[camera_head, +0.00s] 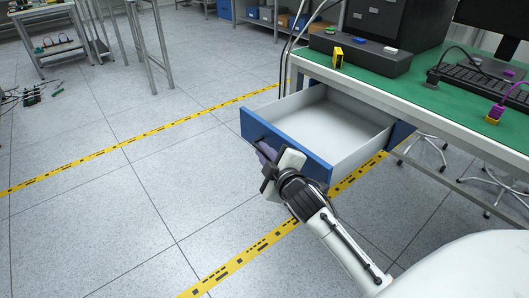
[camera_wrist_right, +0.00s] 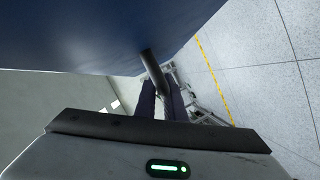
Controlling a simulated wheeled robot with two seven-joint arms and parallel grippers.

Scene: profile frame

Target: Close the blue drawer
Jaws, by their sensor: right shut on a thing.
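The blue drawer (camera_head: 311,163) is open under the green-topped workbench, pulled out to the left, and its pale inside looks empty. My right gripper (camera_head: 265,154) is at the drawer's blue front and shut on its dark bar handle (camera_head: 258,143). In the right wrist view the drawer front (camera_wrist_right: 100,30) fills the upper left. The handle (camera_wrist_right: 150,62) runs down between the two fingers of my right gripper (camera_wrist_right: 161,98). The exact contact is partly hidden by the gripper in the head view. My left gripper is not in view.
The workbench (camera_head: 435,98) carries a dark box with coloured buttons (camera_head: 360,50), a keyboard (camera_head: 488,82) and a purple-and-yellow item (camera_head: 495,113). Chair legs (camera_head: 495,183) stand under it. Yellow tape (camera_head: 130,140) crosses the open tiled floor at the left.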

